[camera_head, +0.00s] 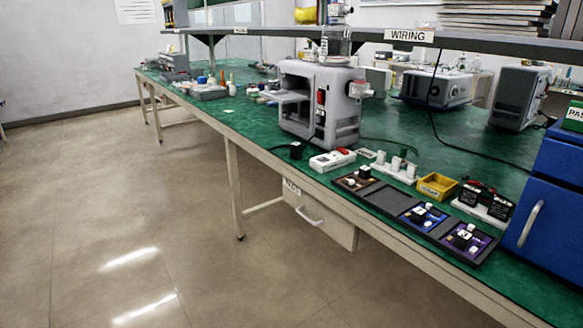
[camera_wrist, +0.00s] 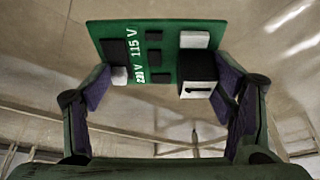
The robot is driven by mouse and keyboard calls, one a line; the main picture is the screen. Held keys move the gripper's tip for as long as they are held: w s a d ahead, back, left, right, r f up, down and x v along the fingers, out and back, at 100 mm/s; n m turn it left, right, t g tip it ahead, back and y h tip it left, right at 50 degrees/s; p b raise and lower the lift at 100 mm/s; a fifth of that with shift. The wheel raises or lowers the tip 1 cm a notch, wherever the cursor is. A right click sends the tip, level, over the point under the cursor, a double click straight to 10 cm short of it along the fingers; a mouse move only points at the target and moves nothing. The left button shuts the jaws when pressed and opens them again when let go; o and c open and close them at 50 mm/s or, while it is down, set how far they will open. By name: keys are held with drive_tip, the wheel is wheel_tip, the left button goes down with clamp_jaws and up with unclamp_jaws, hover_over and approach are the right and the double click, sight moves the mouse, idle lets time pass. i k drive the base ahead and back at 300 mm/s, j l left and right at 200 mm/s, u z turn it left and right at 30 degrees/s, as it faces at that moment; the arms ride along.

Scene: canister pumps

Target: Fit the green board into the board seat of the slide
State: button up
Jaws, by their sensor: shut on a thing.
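In the wrist view, my gripper (camera_wrist: 161,92) is shut on the green board (camera_wrist: 150,42), with a purple-padded finger at each side. The board carries several black blocks, pale blocks, a white-topped black block and white "115 V" and "230 V" lettering. It is held clear, with floor behind it. In the head view, a grey machine (camera_head: 346,117) stands on the bench with an open front-left side. A flat grey slide-like part (camera_head: 291,97) juts out there; its seat cannot be made out. My gripper and the green board do not show in the head view.
A dark tray (camera_head: 379,198) at the bench's front edge holds brown, blue and purple boards, with a bare compartment. A blue cabinet (camera_head: 552,205) is at right. The left floor is clear.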

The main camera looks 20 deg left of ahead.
sight(282, 96)
drive_tip(key=i+j+z, duration=0.1)
drive_tip(key=j, duration=0.45)
drive_tip(key=i+j+z, duration=0.1)
drive_tip(key=j, duration=0.5)
drive_tip(key=i+j, duration=0.2)
drive_tip(key=j, duration=0.4)
drive_tip(key=i+j+z, duration=0.15)
drive_tip(key=j, duration=0.45)
drive_tip(key=j+z, duration=0.1)
drive_tip(key=j, duration=0.5)
drive_tip(key=i, duration=0.05)
